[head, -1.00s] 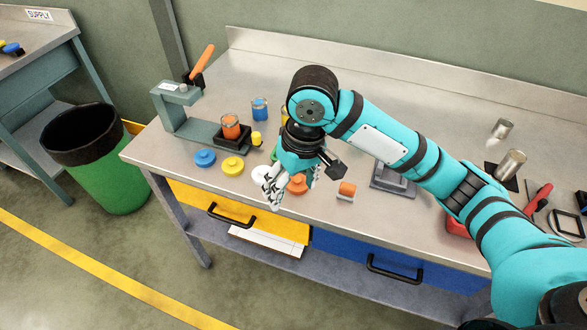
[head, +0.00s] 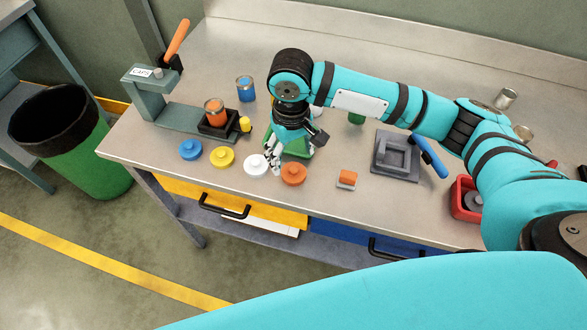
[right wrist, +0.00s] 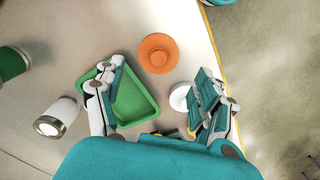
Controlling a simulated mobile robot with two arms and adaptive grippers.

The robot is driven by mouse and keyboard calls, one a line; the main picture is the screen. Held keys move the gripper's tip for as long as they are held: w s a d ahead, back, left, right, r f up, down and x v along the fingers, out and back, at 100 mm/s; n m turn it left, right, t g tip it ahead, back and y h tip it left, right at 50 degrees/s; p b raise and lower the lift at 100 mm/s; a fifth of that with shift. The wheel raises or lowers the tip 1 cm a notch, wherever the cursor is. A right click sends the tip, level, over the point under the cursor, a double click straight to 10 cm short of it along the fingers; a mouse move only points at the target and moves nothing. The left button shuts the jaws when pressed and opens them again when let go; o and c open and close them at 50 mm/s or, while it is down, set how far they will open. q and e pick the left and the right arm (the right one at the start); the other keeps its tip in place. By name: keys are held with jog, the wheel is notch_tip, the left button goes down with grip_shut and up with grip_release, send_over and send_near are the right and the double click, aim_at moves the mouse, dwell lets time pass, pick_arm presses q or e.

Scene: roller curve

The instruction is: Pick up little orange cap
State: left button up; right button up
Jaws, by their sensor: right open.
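The orange cap (head: 293,174), round with a raised knob, lies on the metal bench near its front edge. It also shows in the right wrist view (right wrist: 158,53), ahead of the fingertips and apart from them. My right gripper (head: 282,158) is open and empty, pointing down just behind the orange and white caps. In the right wrist view its two fingers (right wrist: 161,76) are spread wide, with a green tray (right wrist: 133,104) and a white cap (right wrist: 180,97) showing between them. My left gripper is out of view.
Yellow (head: 222,157) and blue (head: 191,150) caps lie to the left of the white cap. A small orange-topped block (head: 347,179) lies right of the orange cap. A press (head: 165,110) holding an orange can stands at left, a red bin (head: 466,199) at right.

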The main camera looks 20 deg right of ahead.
aim_at(294, 169)
jog(key=shift+s+f, duration=0.1)
jog(key=shift+f, duration=0.35)
jog(key=f, duration=0.1)
jog(key=f+p, duration=0.1)
jog(key=f, duration=0.2)
jog(key=shift+d+f, duration=0.2)
jog(key=shift+d, duration=0.05)
jog(key=shift+s+f, duration=0.1)
jog(key=shift+f, duration=0.05)
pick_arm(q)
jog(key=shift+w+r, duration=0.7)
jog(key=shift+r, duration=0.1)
pick_arm(e)
jog(key=c, duration=0.6)
